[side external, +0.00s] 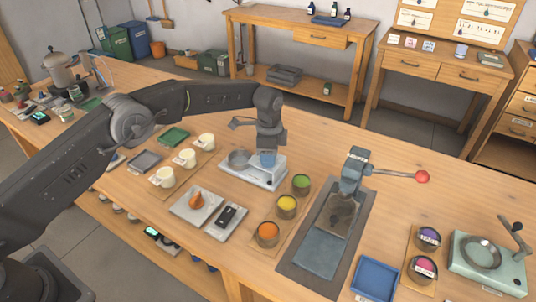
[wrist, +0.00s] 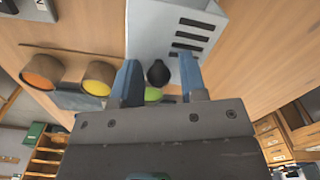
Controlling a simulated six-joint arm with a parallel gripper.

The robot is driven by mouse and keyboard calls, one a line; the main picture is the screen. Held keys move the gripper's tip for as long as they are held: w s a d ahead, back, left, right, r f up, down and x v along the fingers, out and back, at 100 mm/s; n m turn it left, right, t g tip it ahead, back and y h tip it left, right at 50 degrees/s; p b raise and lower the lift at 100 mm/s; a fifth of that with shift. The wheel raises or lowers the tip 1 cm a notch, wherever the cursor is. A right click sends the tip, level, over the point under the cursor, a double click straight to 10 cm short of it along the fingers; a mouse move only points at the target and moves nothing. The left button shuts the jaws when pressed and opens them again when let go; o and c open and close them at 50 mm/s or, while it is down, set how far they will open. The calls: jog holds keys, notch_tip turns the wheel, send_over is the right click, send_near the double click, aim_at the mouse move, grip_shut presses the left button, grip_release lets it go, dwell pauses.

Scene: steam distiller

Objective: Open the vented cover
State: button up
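A light grey panel with a row of dark slots, which looks like the vented cover, fills the upper middle of the wrist view (wrist: 150,25). A black rounded knob (wrist: 158,73) shows at its near end. My gripper (wrist: 160,90) has its two blue fingers apart, one on each side of the knob, with a visible gap to each. In the side view my gripper (side external: 268,160) points down over a low pale appliance (side external: 240,175) with a round metal bowl (side external: 238,158) beside the fingers.
Cups of orange (side external: 267,235), yellow (side external: 287,206) and green (side external: 301,186) stand close to the right. White mugs (side external: 187,157) stand to the left. A lever press (side external: 352,175) with a red-tipped handle stands farther right. A pale scale-like tray (side external: 195,203) lies in front.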

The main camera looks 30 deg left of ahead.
jog(key=shift+o, duration=0.8)
notch_tip(320, 180, up, 14)
dwell(0.3)
